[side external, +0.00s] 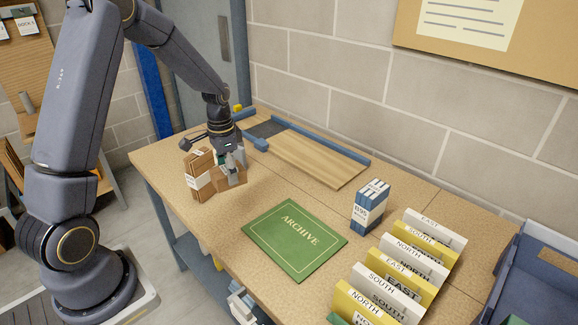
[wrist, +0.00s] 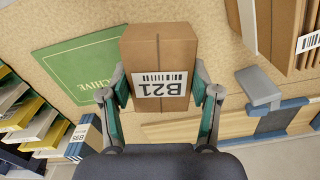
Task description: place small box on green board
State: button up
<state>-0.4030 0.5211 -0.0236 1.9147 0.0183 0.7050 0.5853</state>
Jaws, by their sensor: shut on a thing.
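The small box is a brown cardboard box (side external: 232,178) near the left end of the table in the side view. In the wrist view the box (wrist: 158,48) carries a white label reading B21. My gripper (side external: 229,163) is shut on it from above, with a teal-padded finger on each side in the wrist view (wrist: 160,92). I cannot tell whether the box touches the table. The green board (side external: 295,238), marked ARCHIVE, lies flat and bare at the table's front middle, to the right of the box. It also shows in the wrist view (wrist: 82,65), left of the box.
Upright brown folders (side external: 199,177) with white labels stand just left of the box. A paper trimmer (side external: 310,158) lies behind. A blue-and-white block (side external: 370,207) and a row of yellow and white files (side external: 400,268) stand right of the board. Table between box and board is clear.

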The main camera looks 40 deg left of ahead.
jog(key=shift+s+d+n, duration=0.1)
jog(key=shift+s+n, duration=0.15)
jog(key=shift+n, duration=0.15)
jog(key=s+d+r+n, duration=0.1)
jog(key=s+d, duration=0.2)
jog(key=d, duration=0.5)
jog(key=s+d+n, duration=0.1)
jog(key=s+d, duration=0.3)
jog(key=d, duration=0.4)
send_over(293, 234)
jog(key=f, duration=0.9)
jog(key=shift+s, duration=0.4)
jog(key=shift+w+f, duration=0.15)
jog(key=shift+w, duration=0.05)
jog(key=shift+w+f, duration=0.2)
jog(key=shift+f, duration=1.55)
